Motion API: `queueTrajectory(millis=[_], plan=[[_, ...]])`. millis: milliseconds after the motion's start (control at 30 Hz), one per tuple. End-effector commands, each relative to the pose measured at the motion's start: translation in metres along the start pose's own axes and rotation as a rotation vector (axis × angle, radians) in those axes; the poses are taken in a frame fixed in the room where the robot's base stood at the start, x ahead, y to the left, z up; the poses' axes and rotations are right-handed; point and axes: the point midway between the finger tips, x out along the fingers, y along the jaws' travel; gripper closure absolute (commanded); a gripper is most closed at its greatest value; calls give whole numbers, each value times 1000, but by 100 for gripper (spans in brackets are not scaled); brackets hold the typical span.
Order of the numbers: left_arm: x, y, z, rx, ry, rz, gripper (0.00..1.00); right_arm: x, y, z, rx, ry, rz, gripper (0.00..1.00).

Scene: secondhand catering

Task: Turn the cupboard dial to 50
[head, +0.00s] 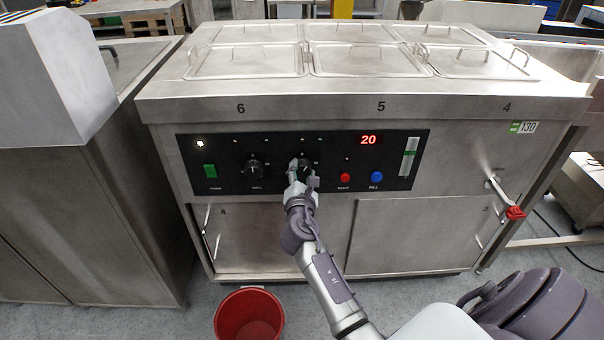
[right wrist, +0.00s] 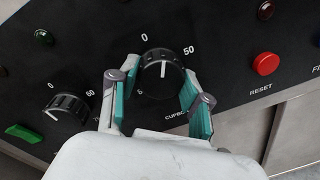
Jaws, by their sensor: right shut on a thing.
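The cupboard dial (right wrist: 164,68) is a round black knob with a white line on the black control panel (head: 225,172). In the right wrist view the labels 0 and 50 stand above it, and its white line points up, roughly between them. In the head view the dial (head: 305,166) is partly hidden by my right gripper (head: 303,175). The right gripper (right wrist: 160,78) is shut on the dial, with one teal-padded finger on each side. A red display (head: 368,140) reads 20. My left gripper is not in view.
Another black dial (head: 253,168) and a green switch (head: 210,171) are left of the gripper. A red reset button (head: 345,177) and a blue button (head: 377,177) are close on its right. A red bucket (head: 249,316) stands on the floor. A red-handled tap (head: 514,212) sticks out at right.

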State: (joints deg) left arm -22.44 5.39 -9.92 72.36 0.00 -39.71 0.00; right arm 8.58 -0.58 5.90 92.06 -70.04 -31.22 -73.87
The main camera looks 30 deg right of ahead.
Motion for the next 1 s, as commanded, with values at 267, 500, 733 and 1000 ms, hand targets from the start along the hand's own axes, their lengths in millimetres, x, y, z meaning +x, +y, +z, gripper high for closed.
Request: queueTrajectory(millis=[267,500,733,1000], plan=[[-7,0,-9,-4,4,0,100,0,-1,0,267,17,-5,87],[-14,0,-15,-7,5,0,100,0,0,0,492,32,-8,87],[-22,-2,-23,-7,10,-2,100,0,0,0,684,44,-11,87],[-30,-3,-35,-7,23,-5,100,0,0,1,842,55,-14,87]])
